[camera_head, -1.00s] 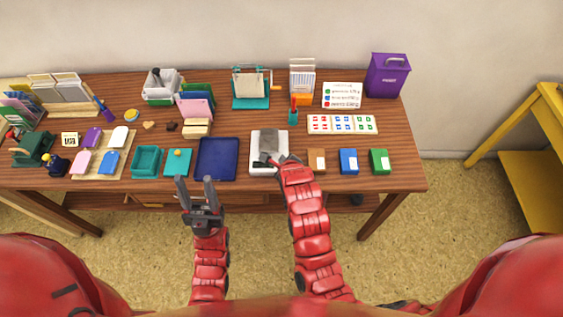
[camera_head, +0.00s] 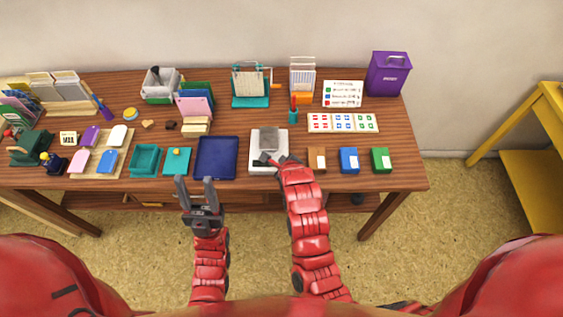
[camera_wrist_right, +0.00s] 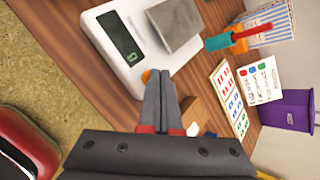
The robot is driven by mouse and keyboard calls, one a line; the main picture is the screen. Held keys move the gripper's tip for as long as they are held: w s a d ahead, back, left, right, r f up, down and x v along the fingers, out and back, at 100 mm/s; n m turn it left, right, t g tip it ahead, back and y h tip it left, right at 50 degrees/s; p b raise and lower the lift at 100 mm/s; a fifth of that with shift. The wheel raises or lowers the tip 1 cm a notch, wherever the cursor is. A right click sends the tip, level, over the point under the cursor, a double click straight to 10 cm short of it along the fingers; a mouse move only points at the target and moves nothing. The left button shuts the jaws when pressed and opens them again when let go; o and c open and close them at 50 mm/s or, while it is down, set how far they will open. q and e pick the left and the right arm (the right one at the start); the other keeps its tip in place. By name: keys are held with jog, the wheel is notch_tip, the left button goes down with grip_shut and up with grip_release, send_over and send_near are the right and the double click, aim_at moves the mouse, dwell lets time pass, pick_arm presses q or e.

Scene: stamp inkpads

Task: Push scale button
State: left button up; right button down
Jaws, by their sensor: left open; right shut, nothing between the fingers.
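The white scale (camera_head: 257,166) stands near the table's front edge, with a grey plate (camera_head: 270,139) on top. In the right wrist view the scale (camera_wrist_right: 105,18) shows a dark display (camera_wrist_right: 120,36) with a lit digit. An orange button (camera_wrist_right: 146,76) sits on its front face edge, partly covered by my fingertips. My right gripper (camera_wrist_right: 160,80) is shut and empty, its tips at the button; I cannot tell whether they press it. In the head view the right gripper (camera_head: 278,162) is over the scale's front right. My left gripper (camera_head: 196,182) is open and empty before the table edge.
Brown (camera_head: 316,160), blue (camera_head: 349,161) and green (camera_head: 381,160) boxes stand right of the scale. A dark blue tray (camera_head: 216,158) lies to its left. A teal holder (camera_head: 293,117) with a red-tipped tool and a stamp card (camera_head: 342,123) lie behind.

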jog(key=shift+r, duration=0.4)
dwell(0.4)
notch_tip(320, 180, up, 6)
jog(key=p, duration=0.2)
jog(key=shift+p, duration=0.3)
dwell(0.4)
